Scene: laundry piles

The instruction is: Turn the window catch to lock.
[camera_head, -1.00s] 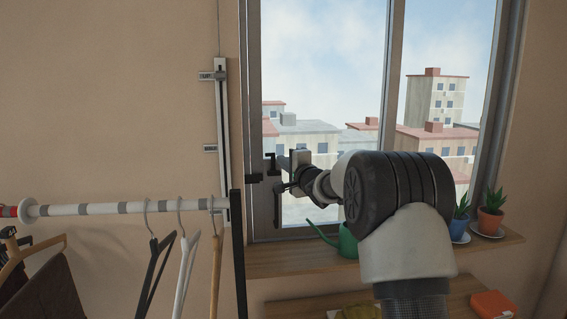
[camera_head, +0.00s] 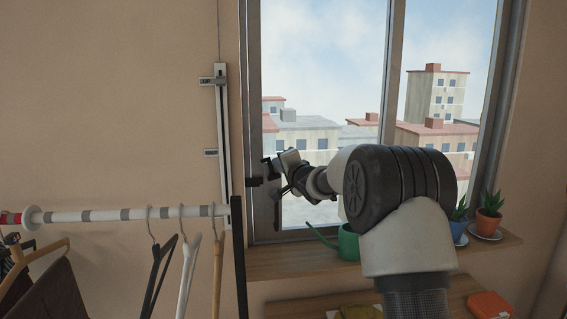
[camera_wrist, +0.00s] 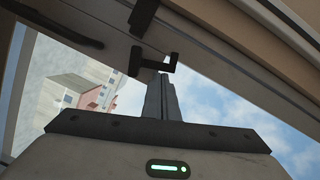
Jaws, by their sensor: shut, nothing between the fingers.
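The window catch (camera_head: 254,182) is a small black fitting on the left upright of the window frame, partly hidden behind my gripper in the head view. In the wrist view a dark hook-shaped piece of the catch (camera_wrist: 170,62) stands out from the frame, just beyond my fingertips. My gripper (camera_head: 275,166) is at the catch, tilted, with its fingers pointing left toward the frame. In the wrist view my gripper (camera_wrist: 161,78) shows its two fingers together with nothing between them. The tips are at or very near the hook; I cannot tell whether they touch.
A green watering can (camera_head: 348,243) and potted plants (camera_head: 489,216) stand on the wooden sill (camera_head: 290,262) below. A clothes rail (camera_head: 130,213) with several hangers is at the lower left. A vertical track (camera_head: 222,140) runs up the wall.

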